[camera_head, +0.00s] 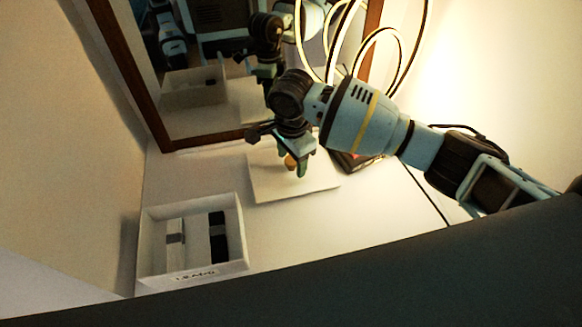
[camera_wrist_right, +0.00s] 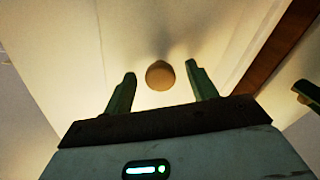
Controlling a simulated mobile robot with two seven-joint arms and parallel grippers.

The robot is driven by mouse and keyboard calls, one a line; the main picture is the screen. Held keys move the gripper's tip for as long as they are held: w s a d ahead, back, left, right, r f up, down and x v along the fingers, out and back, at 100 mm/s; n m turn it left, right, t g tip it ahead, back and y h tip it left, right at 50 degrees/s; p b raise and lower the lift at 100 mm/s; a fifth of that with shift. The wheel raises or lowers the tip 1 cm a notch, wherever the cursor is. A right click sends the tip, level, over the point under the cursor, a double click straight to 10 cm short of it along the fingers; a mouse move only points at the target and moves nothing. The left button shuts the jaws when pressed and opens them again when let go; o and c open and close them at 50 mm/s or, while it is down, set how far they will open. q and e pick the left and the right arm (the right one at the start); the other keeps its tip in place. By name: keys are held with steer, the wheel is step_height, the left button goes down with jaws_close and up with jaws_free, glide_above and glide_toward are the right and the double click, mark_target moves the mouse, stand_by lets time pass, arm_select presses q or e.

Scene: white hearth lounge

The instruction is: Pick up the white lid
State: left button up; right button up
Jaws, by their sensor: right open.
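The white lid (camera_head: 265,188) is a flat rectangular panel lying on the white surface below the mirror. A round tan knob (camera_head: 290,161) stands on it. In the right wrist view the lid (camera_wrist_right: 95,45) fills much of the picture, with the knob (camera_wrist_right: 160,75) between the fingertips. My right gripper (camera_head: 300,165) is over the lid, open, with its fingers pointing down close to the knob. In the right wrist view the open gripper (camera_wrist_right: 163,80) shows a gap on both sides of the knob. I cannot tell the exact height of the fingertips. My left gripper is not in view.
An open white box (camera_head: 190,273) with dark and light items inside stands at the front left. A brown-framed mirror (camera_head: 195,90) leans behind and reflects my arm. A dark object (camera_head: 352,162) lies right of the lid, near glowing lamp loops (camera_head: 385,45).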

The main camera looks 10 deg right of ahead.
steer(key=shift+f, duration=0.1)
steer(key=c, duration=1.1)
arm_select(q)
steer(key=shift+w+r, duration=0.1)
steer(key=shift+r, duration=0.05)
